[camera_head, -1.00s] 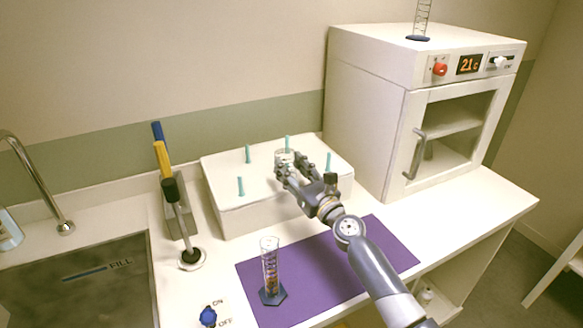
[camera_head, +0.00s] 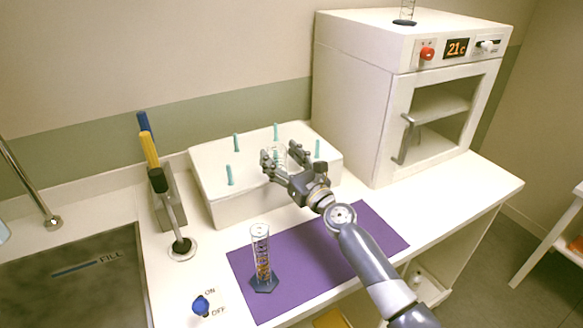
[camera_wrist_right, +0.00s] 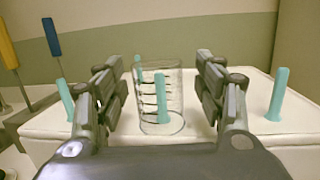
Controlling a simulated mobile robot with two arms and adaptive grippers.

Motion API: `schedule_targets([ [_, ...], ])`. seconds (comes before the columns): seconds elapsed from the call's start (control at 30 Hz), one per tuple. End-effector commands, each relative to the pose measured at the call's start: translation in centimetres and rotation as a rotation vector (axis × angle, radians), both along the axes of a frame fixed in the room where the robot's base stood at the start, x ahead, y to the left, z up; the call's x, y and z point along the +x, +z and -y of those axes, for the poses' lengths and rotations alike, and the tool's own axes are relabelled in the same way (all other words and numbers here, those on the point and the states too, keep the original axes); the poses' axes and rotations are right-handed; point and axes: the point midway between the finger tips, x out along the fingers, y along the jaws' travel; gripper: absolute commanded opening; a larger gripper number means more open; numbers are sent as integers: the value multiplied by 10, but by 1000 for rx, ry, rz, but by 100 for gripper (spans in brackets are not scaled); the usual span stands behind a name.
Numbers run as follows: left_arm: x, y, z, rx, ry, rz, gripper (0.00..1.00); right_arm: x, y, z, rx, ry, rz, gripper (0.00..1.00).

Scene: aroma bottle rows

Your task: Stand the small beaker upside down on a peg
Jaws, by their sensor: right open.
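The small beaker (camera_head: 277,153) is clear glass with dark marks. In the right wrist view the beaker (camera_wrist_right: 176,92) stands upright in line on the white peg board, and a teal peg (camera_wrist_right: 160,100) shows through its glass, apparently inside it. Which end of the beaker is up is hard to tell. My right gripper (camera_head: 281,159) is open, with one finger on each side of the beaker. In the wrist view gaps show between the fingers of the right gripper (camera_wrist_right: 158,82) and the glass. My left gripper is not in view.
The peg board (camera_head: 240,206) carries other teal pegs (camera_head: 229,175) around the beaker. A graduated cylinder (camera_head: 262,258) stands on the purple mat (camera_head: 300,283). An oven (camera_head: 360,110) stands right behind; a sink (camera_head: 75,285) and tool holder (camera_head: 166,205) lie left.

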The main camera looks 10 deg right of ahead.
Motion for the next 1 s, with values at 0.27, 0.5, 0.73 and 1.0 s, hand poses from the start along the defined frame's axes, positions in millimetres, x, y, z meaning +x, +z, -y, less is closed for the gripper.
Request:
schedule_targets([
  [0.27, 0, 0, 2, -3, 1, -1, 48, -36, -9, 18, 1, 0, -3, 64],
  [0.5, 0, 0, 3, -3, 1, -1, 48, -77, -15, 39, 0, -1, -2, 64],
  [0.73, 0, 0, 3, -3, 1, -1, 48, -98, -18, 50, 0, 0, -1, 64],
  [1.0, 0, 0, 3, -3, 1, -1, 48, -102, -18, 52, 0, 0, 0, 64],
])
